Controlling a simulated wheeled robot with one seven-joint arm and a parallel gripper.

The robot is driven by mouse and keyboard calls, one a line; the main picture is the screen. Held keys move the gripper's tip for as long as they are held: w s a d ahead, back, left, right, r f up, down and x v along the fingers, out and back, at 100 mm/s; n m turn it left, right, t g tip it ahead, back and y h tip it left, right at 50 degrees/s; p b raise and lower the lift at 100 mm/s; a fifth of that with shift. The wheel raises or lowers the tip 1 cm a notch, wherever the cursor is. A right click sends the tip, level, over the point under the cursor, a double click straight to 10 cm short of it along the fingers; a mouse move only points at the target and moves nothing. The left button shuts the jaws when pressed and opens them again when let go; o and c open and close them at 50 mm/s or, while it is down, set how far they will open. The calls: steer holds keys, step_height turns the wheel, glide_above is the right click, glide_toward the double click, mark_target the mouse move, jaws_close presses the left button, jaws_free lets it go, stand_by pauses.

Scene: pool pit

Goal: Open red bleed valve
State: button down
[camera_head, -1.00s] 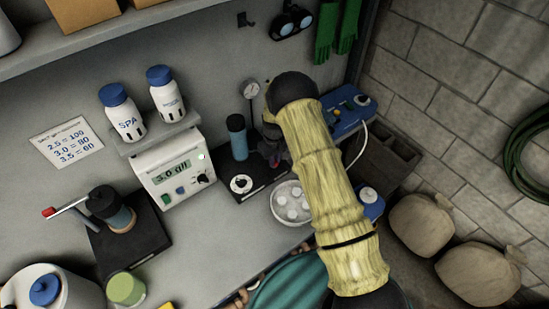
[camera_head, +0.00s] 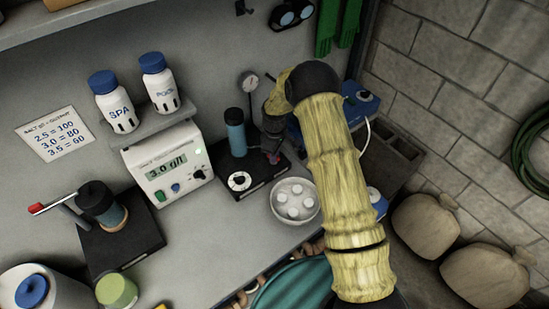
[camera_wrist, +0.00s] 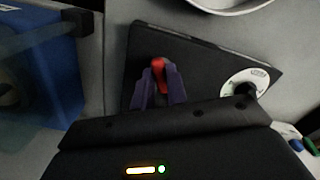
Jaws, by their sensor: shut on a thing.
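The red bleed valve (camera_wrist: 158,66) is a small red handle above a black base plate (camera_wrist: 198,62). In the wrist view my gripper (camera_wrist: 160,76) has its two purple fingers closed on either side of it, with the red top showing between them. My arm hides part of that area, and the valve is hard to make out there.
A white dial (camera_head: 239,181) sits on the same plate. A bowl of white tablets (camera_head: 295,213) lies close on the right. A control box (camera_head: 170,175) stands left, and a blue case (camera_head: 358,103) behind my arm. A red-tipped lever (camera_head: 38,208) is far left.

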steer(key=n+b, duration=0.2)
steer(key=n, duration=0.4)
steer(key=shift+w, duration=0.2)
steer(key=n, duration=0.6)
steer(key=shift+w+b, duration=0.15)
steer(key=shift+b, duration=0.2)
steer(key=c, duration=1.4)
jaws_free()
step_height(320, 180, up, 18)
steer(key=b, duration=0.3)
steer(key=shift+f, duration=0.25)
